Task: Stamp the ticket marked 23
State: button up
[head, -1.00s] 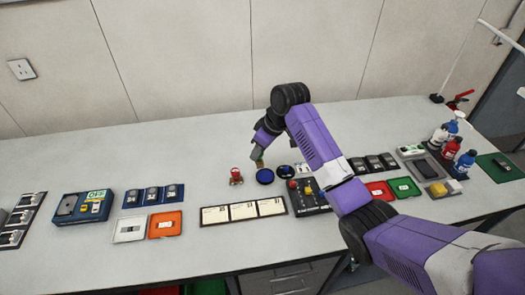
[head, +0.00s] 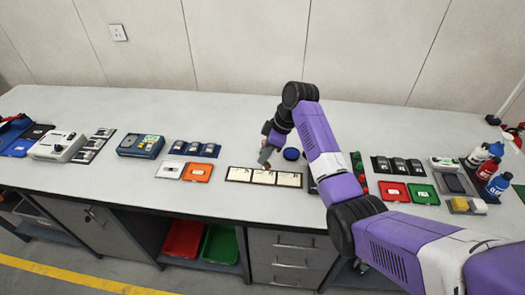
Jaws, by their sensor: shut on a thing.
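Three pale tickets lie side by side in a black-framed holder: left (head: 238,174), middle (head: 263,177) and right (head: 289,180). Their numbers are too small to read, so I cannot tell which is 23. My gripper (head: 265,155) is shut on a small stamp, mostly hidden by the jaws, just above and behind the middle ticket. A gap to the card cannot be judged. The round blue ink pad (head: 291,154) lies just right of my gripper. The red stamp seen earlier is hard to make out behind the gripper.
An orange tray (head: 198,172) and a white tray (head: 169,171) stand left of the tickets. Red (head: 393,192) and green (head: 422,194) trays stand right of my arm, with bottles (head: 497,185) farther right. My arm hides part of the bench behind it.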

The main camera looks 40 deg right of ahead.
aim_at(267, 163)
jog(key=shift+a+f, duration=0.1)
jog(key=shift+f, duration=0.75)
jog(key=shift+f+b, duration=1.65)
jog(key=shift+f, duration=0.5)
jog(key=shift+f, duration=0.65)
jog(key=shift+r, duration=0.1)
jog(key=shift+r+p, duration=1.8)
jog(key=shift+r, duration=1.7)
